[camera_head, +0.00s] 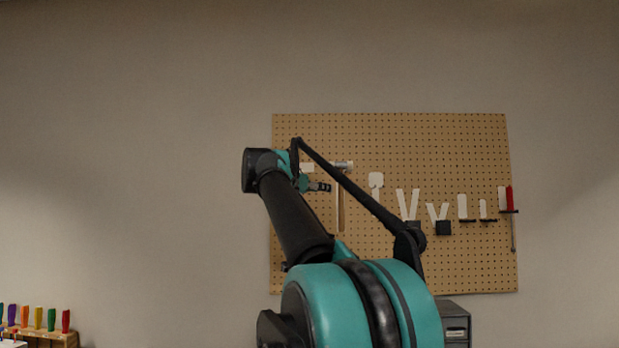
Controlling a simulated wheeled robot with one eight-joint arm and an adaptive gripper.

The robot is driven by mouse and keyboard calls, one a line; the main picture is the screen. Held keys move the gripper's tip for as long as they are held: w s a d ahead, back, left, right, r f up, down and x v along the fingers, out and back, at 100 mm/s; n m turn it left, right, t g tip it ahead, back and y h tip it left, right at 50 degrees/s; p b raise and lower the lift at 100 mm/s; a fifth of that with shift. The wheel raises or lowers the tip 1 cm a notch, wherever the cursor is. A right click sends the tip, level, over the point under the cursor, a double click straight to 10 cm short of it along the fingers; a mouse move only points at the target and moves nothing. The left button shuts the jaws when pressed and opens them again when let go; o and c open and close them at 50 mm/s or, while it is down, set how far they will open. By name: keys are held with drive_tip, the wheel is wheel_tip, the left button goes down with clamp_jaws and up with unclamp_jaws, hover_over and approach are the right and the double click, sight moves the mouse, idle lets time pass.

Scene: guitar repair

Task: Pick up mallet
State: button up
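A hammer-like tool with a small grey-white head and a long light wooden handle (340,212) hangs upright on the pegboard (450,270). My arm crosses in front of part of it. I cannot tell whether this tool is the mallet. A white mallet-shaped patch (376,181) shows on the board just right of it, with its lower part behind my arm. My gripper (325,187) is small and dark and appears just left of the wooden handle. Its fingers are too small to tell open from shut, and no held object shows.
White tool-shaped patches (408,203) line the board's right side, with dark holders below some. A red-handled tool (509,197) hangs at the far right. A grey cabinet (455,320) stands below the board. A wooden rack (57,338) with several coloured handles is at lower left.

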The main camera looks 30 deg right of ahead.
wheel_tip(320, 180, up, 2)
approach(340, 185)
drive_tip(key=shift+n, duration=0.4)
drive_tip(key=x, duration=0.6)
drive_tip(key=shift+s+d, duration=0.1)
drive_tip(key=shift+s, duration=0.15)
drive_tip(key=x, duration=0.5)
drive_tip(key=shift+w, duration=0.35)
clamp_jaws()
